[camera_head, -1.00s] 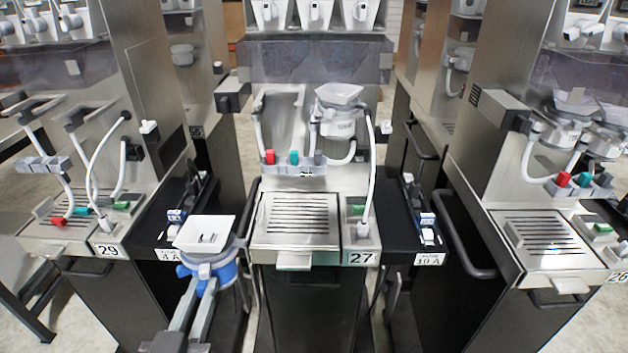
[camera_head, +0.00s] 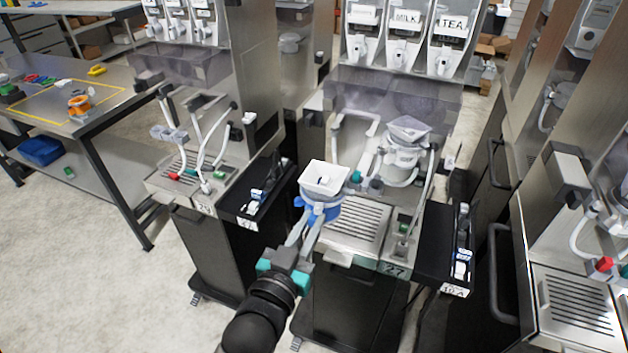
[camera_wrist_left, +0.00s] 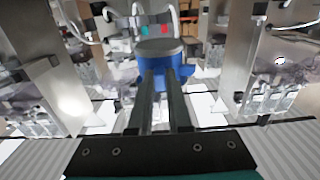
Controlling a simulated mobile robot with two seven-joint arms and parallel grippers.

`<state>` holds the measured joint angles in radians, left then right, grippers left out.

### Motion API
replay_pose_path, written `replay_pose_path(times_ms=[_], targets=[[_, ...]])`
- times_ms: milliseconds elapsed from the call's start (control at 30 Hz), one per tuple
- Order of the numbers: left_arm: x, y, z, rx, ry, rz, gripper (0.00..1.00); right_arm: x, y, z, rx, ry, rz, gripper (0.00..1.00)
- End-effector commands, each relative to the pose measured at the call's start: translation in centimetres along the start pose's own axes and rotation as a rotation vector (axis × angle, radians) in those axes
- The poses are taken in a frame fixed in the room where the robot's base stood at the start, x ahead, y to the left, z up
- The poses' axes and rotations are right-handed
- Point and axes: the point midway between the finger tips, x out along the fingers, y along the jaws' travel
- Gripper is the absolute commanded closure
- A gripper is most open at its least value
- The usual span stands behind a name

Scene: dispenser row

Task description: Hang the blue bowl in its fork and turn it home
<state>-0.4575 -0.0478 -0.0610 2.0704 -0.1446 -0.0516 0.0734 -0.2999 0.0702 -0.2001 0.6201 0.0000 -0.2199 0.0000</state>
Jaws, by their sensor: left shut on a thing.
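The blue bowl (camera_head: 318,211), with a white square funnel top (camera_head: 324,178), is held upright in front of the left half of station 27. My left gripper (camera_head: 303,232) is shut on it from the front and below. In the left wrist view the blue bowl (camera_wrist_left: 181,75) sits at the ends of the two fingers, with a grey round part above it. The bowl looks apart from the station, in front of its left bay. A pale bracket (camera_head: 352,122) shows behind it; the fork itself is not clearly seen. My right gripper is not in view.
A clear-grey bowl (camera_head: 402,158) hangs in the right bay of station 27, beside a white hose. A slotted drip tray (camera_head: 355,226) lies below. Dark side shelves flank the station. A work table (camera_head: 75,95) stands at the far left, with open floor before it.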

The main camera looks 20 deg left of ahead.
Motion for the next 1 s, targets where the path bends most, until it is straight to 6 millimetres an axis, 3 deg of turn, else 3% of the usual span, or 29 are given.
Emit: replay_pose_path(times_ms=[33,100,333,567,1000], targets=[[0.4,0.0,-1.4,0.001,0.007,0.001,1.0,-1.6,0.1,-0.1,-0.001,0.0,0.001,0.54],[0.9,-0.1,-2.1,0.001,0.014,0.003,1.0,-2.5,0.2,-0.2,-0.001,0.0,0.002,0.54],[1.7,-0.1,-3.1,0.001,0.026,0.006,1.0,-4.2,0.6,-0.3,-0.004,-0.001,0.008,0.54],[2.5,-0.1,-3.0,0.0,0.029,0.007,1.0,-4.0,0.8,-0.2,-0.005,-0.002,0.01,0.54],[6.6,-0.1,-3.0,0.0,0.03,0.007,1.0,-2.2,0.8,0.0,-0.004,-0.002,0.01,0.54]])
